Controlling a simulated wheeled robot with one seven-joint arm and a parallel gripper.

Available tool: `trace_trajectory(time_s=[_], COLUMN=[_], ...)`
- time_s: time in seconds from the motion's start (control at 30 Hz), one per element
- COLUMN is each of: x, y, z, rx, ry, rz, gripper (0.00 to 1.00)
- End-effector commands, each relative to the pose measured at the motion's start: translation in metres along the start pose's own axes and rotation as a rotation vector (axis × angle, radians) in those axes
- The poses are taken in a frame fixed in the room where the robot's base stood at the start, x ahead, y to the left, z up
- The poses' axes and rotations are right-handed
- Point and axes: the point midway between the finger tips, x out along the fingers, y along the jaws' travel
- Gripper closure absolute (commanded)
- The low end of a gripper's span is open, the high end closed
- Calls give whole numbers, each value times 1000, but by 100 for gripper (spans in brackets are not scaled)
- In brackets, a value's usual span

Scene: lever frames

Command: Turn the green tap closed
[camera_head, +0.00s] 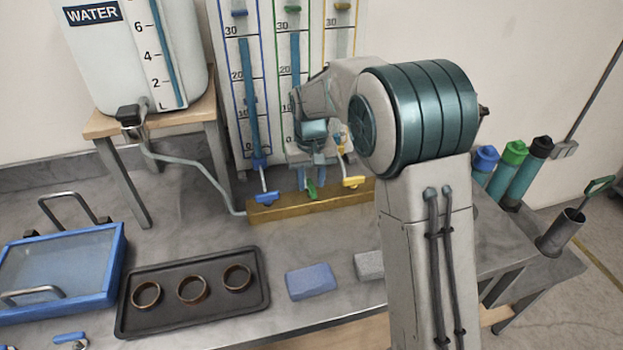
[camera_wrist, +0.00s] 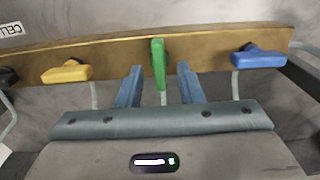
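The green tap (camera_head: 311,190) is on a brass-coloured manifold bar (camera_head: 275,209), between a blue tap (camera_head: 267,198) and a yellow tap (camera_head: 354,181). In the wrist view the green tap handle (camera_wrist: 158,64) points along the picture's vertical, while the yellow handle (camera_wrist: 66,72) and the blue handle (camera_wrist: 259,60) lie sideways. My gripper (camera_wrist: 159,72) is open, with one blue-grey finger on each side of the green handle and a visible gap to each. In the head view my gripper (camera_head: 312,168) is just above the green tap, partly hidden by my arm.
Tall measuring columns (camera_head: 250,90) stand behind the bar. A water tank (camera_head: 110,60) on a wooden stand is at left, its hose running to the bar. A black tray with rings (camera_head: 210,312), a blue-framed box (camera_head: 118,262) and a blue sponge-like block (camera_head: 311,281) lie in front.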

Motion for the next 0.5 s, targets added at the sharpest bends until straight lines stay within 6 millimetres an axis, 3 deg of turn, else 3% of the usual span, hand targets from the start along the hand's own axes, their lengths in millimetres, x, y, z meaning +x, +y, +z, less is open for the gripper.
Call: trace_trajectory(time_s=[0.3, 0.43, 0.5], x=[3, 3, 3], y=[0, 0, 0], z=[0, 0, 0], rx=[0, 0, 0], ry=[0, 0, 0], rz=[0, 0, 0], gripper=[66, 100, 100])
